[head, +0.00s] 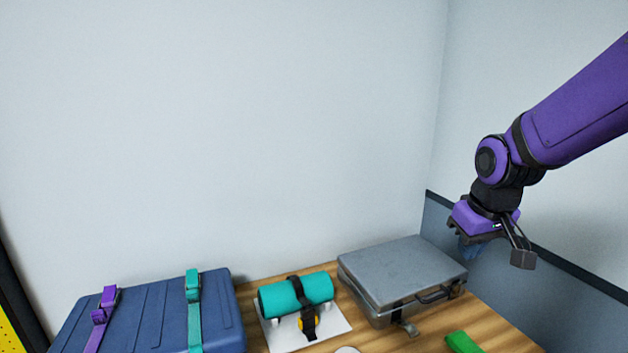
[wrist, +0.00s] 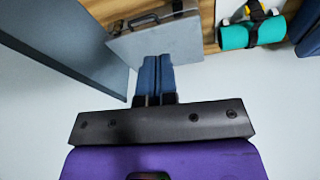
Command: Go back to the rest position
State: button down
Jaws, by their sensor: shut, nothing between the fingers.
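My gripper (head: 470,252) is raised at the right of the head view, above and to the right of the grey case, clear of everything. In the wrist view its two blue fingers (wrist: 156,72) lie side by side, shut and empty. The purple arm reaches in from the right edge. No mark of a rest position shows in either view.
A wooden bench (head: 497,322) holds a blue case (head: 150,317) with purple and teal straps. A teal roll (head: 277,298) with a black strap sits on a white base. A grey case (head: 400,272) and a green block (head: 463,342) are at right. Pale walls stand behind.

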jog(key=s+d+r+m+t, duration=0.1)
jog(key=s+r, duration=0.4)
jog(key=s, duration=0.4)
jog(key=s+d+r+m+t, duration=0.1)
jog(key=s+r, duration=0.4)
jog(key=s, duration=0.4)
jog(key=shift+d+r+m, duration=0.25)
jog(key=shift+r+m, duration=0.05)
jog(key=shift+r, duration=0.1)
